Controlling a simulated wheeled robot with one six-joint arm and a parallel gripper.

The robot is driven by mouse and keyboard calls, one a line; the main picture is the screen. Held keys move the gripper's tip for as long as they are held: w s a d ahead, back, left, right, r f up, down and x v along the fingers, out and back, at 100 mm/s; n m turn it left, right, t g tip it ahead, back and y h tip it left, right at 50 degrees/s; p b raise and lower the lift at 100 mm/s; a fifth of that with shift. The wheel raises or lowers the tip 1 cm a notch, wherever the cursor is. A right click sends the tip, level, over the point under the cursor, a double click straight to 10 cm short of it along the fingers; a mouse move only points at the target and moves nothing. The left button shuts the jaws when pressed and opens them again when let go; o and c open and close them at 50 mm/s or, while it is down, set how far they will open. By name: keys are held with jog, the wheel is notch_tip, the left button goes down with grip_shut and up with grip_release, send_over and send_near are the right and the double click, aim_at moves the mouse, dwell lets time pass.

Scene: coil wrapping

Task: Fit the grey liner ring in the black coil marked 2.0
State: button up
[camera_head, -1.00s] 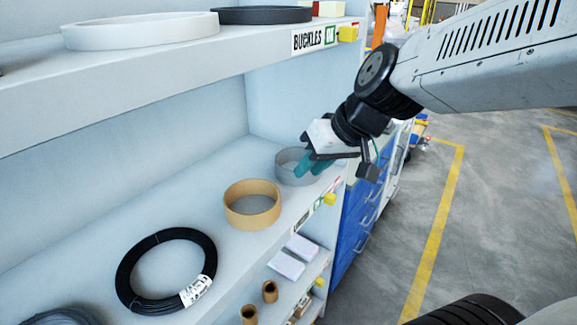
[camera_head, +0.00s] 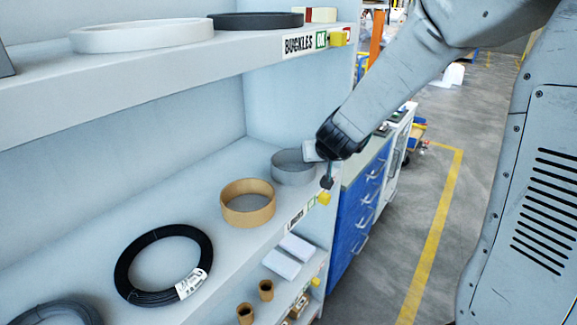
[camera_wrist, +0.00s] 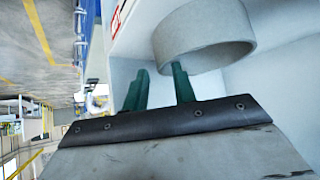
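The grey liner ring (camera_head: 293,172) stands on the middle shelf at its far right end. It also shows in the wrist view (camera_wrist: 225,53), just past the fingertips. My gripper (camera_wrist: 160,68) is open, with a gap between its two green fingers. The right-hand finger overlaps the ring's lower edge in the wrist view; I cannot tell whether it touches.
A tan ring (camera_head: 249,212) stands between the coil and the grey ring. Part of another dark coil (camera_head: 62,313) shows at bottom left. The upper shelf (camera_head: 235,62) overhangs, bearing a white ring (camera_head: 143,35) and a black ring (camera_head: 256,20). Blue drawers (camera_head: 357,205) stand to the right.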

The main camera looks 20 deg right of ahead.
jog(key=shift+x, duration=2.7)
jog(key=shift+d, duration=0.15)
grip_shut()
